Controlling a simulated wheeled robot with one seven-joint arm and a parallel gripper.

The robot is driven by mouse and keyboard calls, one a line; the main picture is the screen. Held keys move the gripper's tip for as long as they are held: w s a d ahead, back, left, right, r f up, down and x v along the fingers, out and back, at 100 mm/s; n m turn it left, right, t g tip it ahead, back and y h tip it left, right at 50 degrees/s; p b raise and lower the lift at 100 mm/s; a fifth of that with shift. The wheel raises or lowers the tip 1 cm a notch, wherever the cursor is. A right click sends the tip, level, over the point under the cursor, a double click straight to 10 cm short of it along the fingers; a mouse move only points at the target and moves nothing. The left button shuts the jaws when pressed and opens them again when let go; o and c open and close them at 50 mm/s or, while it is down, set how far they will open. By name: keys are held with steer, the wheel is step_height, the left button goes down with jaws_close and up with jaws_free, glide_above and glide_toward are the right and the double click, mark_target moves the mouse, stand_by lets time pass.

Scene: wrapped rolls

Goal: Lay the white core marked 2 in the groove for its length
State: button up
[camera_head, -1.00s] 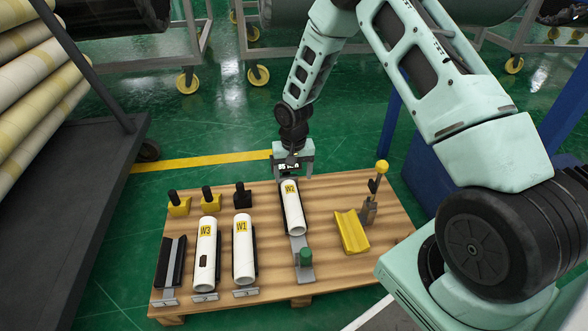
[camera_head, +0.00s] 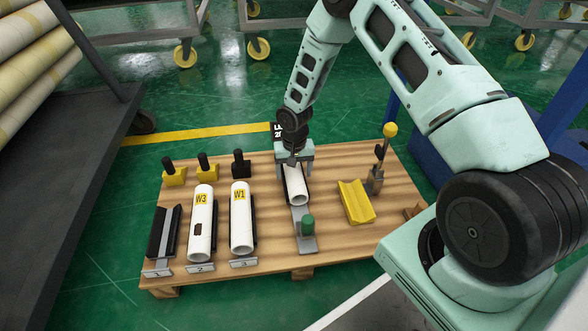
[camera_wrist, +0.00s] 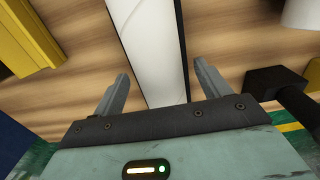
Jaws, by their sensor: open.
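The white core (camera_head: 298,192) seen earlier with a yellow W2 label lies in a grey holder (camera_head: 305,241) mid-board; my gripper now hides the label. My gripper (camera_head: 294,172) is at its far end, pointing down. In the wrist view the fingers (camera_wrist: 162,82) stand open, one each side of the core (camera_wrist: 150,40), with gaps visible. The far-left dark groove (camera_head: 164,232) is empty. White core W3 (camera_head: 203,222) lies in the groove beside it, and white core W1 (camera_head: 241,218) in the third. Small numbered plates stand at their near ends.
A yellow V-block (camera_head: 356,202) and a yellow-topped post (camera_head: 389,131) are right. Two yellow blocks and a black block (camera_head: 241,165) stand behind the grooves. Bare wood (camera_head: 270,235) separates W1 and the holder.

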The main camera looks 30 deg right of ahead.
mark_target(294, 172)
steer(key=shift+c, duration=0.4)
steer(key=c, duration=1.1)
steer(key=shift+s+a, duration=0.2)
steer(key=shift+s, duration=0.15)
steer(key=shift+s+p, duration=0.2)
steer(key=shift+p, duration=0.15)
steer(key=shift+r+p, duration=2.8)
steer(key=shift+r, duration=0.25)
